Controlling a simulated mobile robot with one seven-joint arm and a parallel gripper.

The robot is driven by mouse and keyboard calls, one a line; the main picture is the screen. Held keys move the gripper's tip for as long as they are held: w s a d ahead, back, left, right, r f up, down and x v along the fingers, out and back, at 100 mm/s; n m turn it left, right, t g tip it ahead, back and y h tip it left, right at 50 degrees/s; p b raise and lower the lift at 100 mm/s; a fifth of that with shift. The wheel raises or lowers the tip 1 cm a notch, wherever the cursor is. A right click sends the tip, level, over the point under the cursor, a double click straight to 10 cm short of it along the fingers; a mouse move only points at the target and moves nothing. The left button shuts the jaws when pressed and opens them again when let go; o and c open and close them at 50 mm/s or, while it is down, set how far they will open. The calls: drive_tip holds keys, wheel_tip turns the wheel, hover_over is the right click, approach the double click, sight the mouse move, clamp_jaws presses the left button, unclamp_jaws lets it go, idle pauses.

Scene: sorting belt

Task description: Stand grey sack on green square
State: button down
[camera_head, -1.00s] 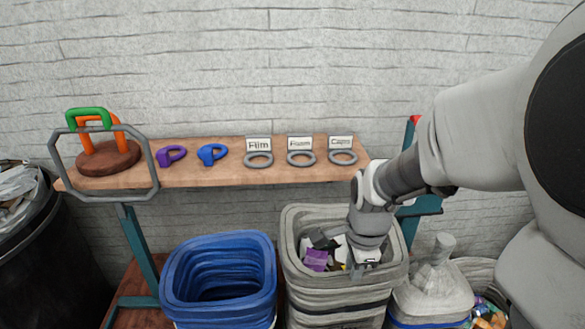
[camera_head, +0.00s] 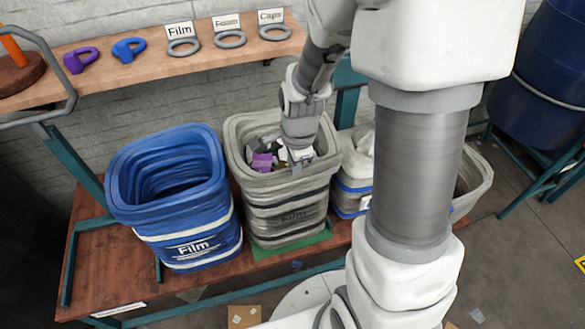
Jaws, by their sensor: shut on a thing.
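The grey sack (camera_head: 285,198) is open at the top, with purple, white and dark scraps inside and a faint label on its front. It is upright above the green square (camera_head: 292,248), whose front part shows below the sack's base. The sack hides the rest of the square, and I cannot tell whether the base touches it. My gripper (camera_head: 302,164) reaches down at the sack's front right rim and is shut on it. The fingertips are partly hidden.
A blue sack labelled Film (camera_head: 190,225) stands close on the left. A tied pale sack (camera_head: 356,165) stands close on the right, partly behind my arm. A wooden shelf (camera_head: 150,75) with rings and label cards runs behind. The bench (camera_head: 120,265) has little free room.

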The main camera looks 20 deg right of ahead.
drive_tip(key=shift+w+f, duration=0.1)
drive_tip(key=shift+f, duration=0.05)
drive_tip(key=shift+f, duration=0.15)
drive_tip(key=c, duration=0.8)
unclamp_jaws()
wheel_tip(320, 180, up, 12)
drive_tip(key=s+p, duration=0.2)
drive_tip(key=p, duration=0.1)
drive_tip(key=s+r+n+t, duration=0.4)
drive_tip(key=s+r+n, duration=0.7)
drive_tip(key=n, duration=0.6)
wheel_tip(320, 180, up, 2)
drive_tip(key=shift+s+a+r+n, duration=0.15)
drive_tip(key=shift+s+a+n, duration=0.15)
drive_tip(key=shift+s+a, duration=0.05)
